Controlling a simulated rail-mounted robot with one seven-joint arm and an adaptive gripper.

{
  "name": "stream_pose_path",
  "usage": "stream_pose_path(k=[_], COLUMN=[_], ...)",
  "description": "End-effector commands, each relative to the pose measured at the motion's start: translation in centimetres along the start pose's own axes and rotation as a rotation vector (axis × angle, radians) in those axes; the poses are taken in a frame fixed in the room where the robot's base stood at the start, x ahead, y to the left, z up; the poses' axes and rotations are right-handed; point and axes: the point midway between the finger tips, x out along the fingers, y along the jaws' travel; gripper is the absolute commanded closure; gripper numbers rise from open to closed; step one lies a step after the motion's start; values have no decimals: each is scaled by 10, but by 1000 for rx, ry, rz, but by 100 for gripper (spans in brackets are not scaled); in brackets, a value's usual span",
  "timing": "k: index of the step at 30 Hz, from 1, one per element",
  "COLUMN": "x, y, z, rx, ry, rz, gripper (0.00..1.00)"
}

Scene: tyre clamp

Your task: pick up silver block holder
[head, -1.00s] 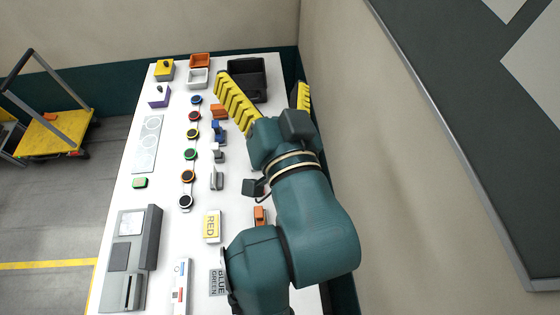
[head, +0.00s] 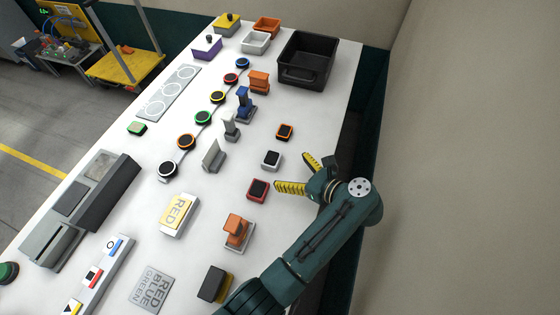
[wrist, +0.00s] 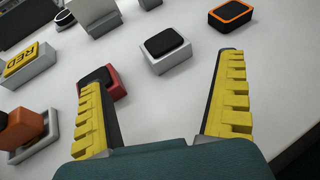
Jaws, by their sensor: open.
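A small silver-white block with a black top (head: 271,160), which looks like the silver block holder, sits on the white table. In the wrist view this silver block (wrist: 171,58) lies ahead, between the lines of my fingers and beyond their tips. My gripper (head: 290,171) is open and empty, to the right of the block in the head view, its yellow ridged fingers pointing left. In the wrist view my gripper (wrist: 163,64) has both fingers spread wide. A grey upright piece (head: 213,156) stands farther left.
A red block with a black top (head: 258,190) is close to one finger, which partly hides it in the wrist view. An orange-rimmed block (head: 285,131) sits beyond the silver one. An orange piece (head: 237,232) and black bin (head: 306,60) stand on the table (head: 330,110).

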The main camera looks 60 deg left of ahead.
Motion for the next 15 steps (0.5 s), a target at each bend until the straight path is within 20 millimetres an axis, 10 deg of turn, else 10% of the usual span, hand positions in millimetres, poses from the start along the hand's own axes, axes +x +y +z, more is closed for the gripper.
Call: stream_pose_path(k=[15], x=[84], y=[-4], z=[2], rx=[-3], ry=[2], rz=[1], gripper=[0])
